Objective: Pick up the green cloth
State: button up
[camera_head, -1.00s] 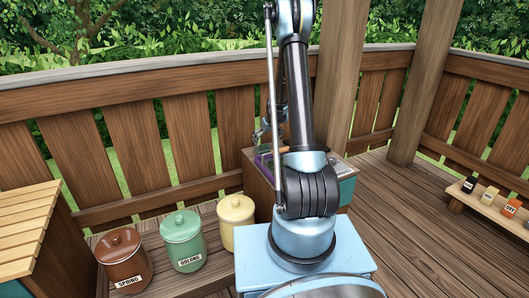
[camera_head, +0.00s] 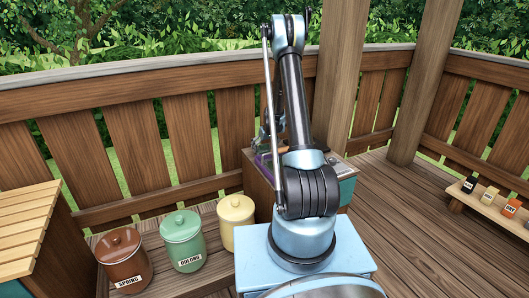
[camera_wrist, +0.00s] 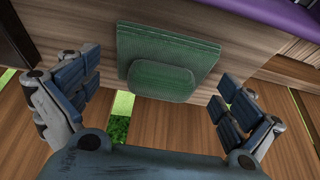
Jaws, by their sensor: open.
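The green cloth (camera_wrist: 160,78) shows in the wrist view at the top middle, as a folded piece with a smaller rounded layer in front of a larger square one. It lies against a brown wooden surface (camera_wrist: 220,20). My gripper (camera_wrist: 163,95) is open, with one finger to the left of the cloth and the other to the right. The cloth is between and beyond the fingers, and neither finger visibly touches it. In the head view the cloth is not visible, and my arm hides much of the wooden cabinet (camera_head: 258,185).
A purple item (camera_wrist: 265,15) lies at the upper right in the wrist view. In the head view, brown (camera_head: 125,265), green (camera_head: 184,245) and yellow (camera_head: 236,225) canisters stand left of my base. A low shelf (camera_head: 490,208) with small boxes is at right.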

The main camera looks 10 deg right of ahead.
aim_at(264, 144)
jog(key=c, duration=1)
jog(key=shift+r, duration=0.15)
notch_tip(264, 144, up, 10)
jog(key=shift+f, duration=0.1)
jog(key=o, duration=0.3)
jog(key=c, duration=0.5)
